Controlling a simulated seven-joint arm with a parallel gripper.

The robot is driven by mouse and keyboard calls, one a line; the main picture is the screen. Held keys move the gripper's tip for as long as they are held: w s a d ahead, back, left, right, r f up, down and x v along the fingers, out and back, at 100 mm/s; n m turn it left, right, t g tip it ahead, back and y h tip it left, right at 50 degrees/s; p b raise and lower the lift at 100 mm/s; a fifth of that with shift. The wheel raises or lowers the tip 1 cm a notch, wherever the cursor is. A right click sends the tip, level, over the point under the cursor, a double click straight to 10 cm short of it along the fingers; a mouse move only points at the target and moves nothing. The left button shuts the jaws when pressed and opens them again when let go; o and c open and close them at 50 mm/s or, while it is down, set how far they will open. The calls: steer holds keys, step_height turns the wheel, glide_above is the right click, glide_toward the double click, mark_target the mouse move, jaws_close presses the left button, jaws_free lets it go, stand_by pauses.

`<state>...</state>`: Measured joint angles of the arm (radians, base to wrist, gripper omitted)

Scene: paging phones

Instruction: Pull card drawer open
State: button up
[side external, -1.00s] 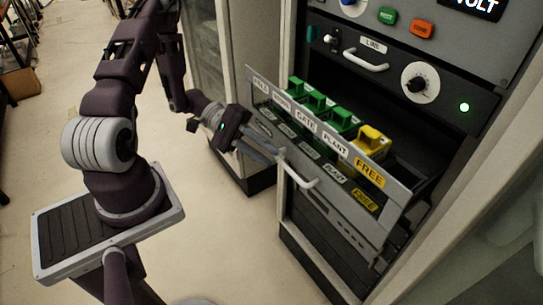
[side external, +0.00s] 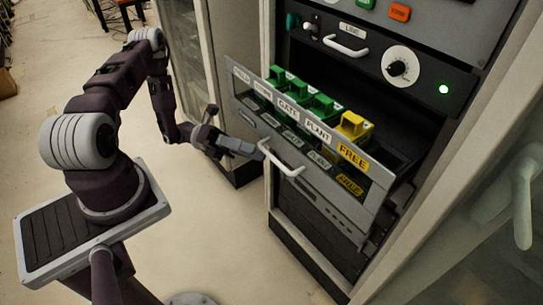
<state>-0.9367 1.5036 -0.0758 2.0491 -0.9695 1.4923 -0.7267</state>
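The card drawer (side external: 330,216) stands pulled out of the rack, its grey front tilted in the picture. Its front carries labels, among them GATE, PLANT and a yellow FREE. A pale bar handle (side external: 283,163) is fixed on the front. Green card blocks (side external: 318,104) and a yellow one (side external: 353,128) sit in the drawer behind the labels. My gripper (side external: 256,151) is at the left end of the handle, its fingers pointing right. The fingers overlap in this view, so I cannot tell whether they are open or touch the handle.
Above the drawer is a dark panel with a LINE handle (side external: 345,46), a white dial (side external: 402,67) and a lit green lamp (side external: 443,89). A cabinet frame (side external: 470,150) stands close to the drawer's right. The floor (side external: 200,215) in front of the drawer is clear.

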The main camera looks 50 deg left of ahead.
mark_target(272, 156)
steer(key=x, duration=0.6)
steer(key=shift+d+r, duration=0.1)
jaws_close()
stand_by(1.1)
